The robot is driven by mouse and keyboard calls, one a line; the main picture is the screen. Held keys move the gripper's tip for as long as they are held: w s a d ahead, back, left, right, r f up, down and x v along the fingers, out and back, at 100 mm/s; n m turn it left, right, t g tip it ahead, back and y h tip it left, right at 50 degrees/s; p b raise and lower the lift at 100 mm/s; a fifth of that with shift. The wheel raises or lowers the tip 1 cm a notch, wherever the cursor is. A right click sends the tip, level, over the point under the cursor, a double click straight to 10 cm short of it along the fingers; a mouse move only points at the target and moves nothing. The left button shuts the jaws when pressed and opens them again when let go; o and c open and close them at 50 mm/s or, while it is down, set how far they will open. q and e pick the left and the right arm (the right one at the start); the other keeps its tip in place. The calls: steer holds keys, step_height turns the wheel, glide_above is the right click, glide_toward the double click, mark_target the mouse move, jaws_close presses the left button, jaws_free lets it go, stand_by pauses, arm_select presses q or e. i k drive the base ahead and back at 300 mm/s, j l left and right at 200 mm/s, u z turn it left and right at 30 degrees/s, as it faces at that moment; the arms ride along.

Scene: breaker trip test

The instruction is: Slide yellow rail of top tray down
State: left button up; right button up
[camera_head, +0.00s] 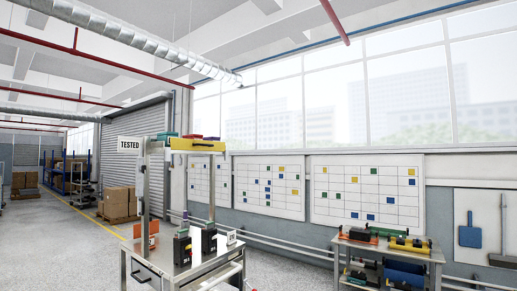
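The yellow rail (188,145) runs along the front edge of the top tray, high on the metal posts of a workstation. It sits level, at the height of the tray. Several small green, red and blue items (190,137) show just above it. What lies deeper in the tray is hidden from this low angle. Neither of my grippers shows in the head view.
Below the tray, a metal cart (158,268) carries dark breaker-like units (182,249) and an orange item (153,228). A "TESTED" sign (130,145) hangs left of the tray. A second table (390,246) with coloured items stands right. Open floor lies left.

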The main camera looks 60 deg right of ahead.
mark_target(176, 143)
steer(key=z, duration=1.45)
steer(key=i+z, duration=0.1)
